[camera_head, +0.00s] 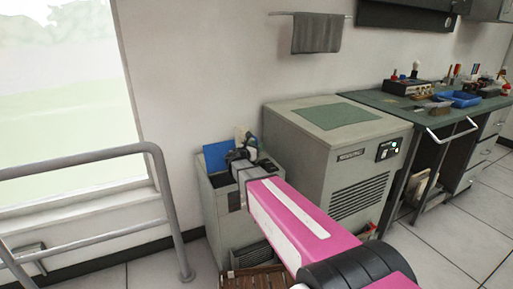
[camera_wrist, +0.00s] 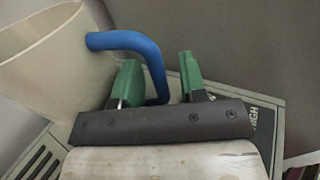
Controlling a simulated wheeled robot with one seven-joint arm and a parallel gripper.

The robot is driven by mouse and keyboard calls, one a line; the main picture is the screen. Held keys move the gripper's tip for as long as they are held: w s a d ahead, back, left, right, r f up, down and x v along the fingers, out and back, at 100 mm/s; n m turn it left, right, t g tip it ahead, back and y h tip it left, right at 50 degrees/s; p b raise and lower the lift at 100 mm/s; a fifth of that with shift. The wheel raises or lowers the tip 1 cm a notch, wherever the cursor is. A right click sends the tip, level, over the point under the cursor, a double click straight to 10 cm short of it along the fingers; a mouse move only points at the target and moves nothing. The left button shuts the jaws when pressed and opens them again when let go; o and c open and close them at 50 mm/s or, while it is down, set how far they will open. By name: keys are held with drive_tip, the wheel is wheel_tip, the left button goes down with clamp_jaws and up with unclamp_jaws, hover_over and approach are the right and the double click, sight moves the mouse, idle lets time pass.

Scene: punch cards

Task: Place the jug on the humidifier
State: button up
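The jug (camera_wrist: 55,60) is cream with a blue handle (camera_wrist: 155,65); it fills the upper left of the wrist view. My gripper (camera_wrist: 158,80) is open, with its two green fingers apart and the handle between them. A gap shows on the handle's right side. In the head view my gripper (camera_head: 243,153) is over the small grey cabinet at left, and only a bit of the cream jug (camera_head: 240,135) shows behind it. The large grey-green cabinet with a green top pad (camera_head: 335,115) appears to be the humidifier; its front label is too small to read.
The small grey cabinet (camera_head: 216,205) has a blue panel (camera_head: 217,156) on top. A metal railing (camera_head: 80,160) stands at left. A workbench (camera_head: 415,104) with tools and a blue tray (camera_head: 460,99) is at right. The green pad is clear. A towel (camera_head: 316,33) hangs above.

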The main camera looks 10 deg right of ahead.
drive_tip(key=shift+r, duration=0.15)
drive_tip(key=v, duration=1.2)
drive_tip(key=shift+s, duration=0.1)
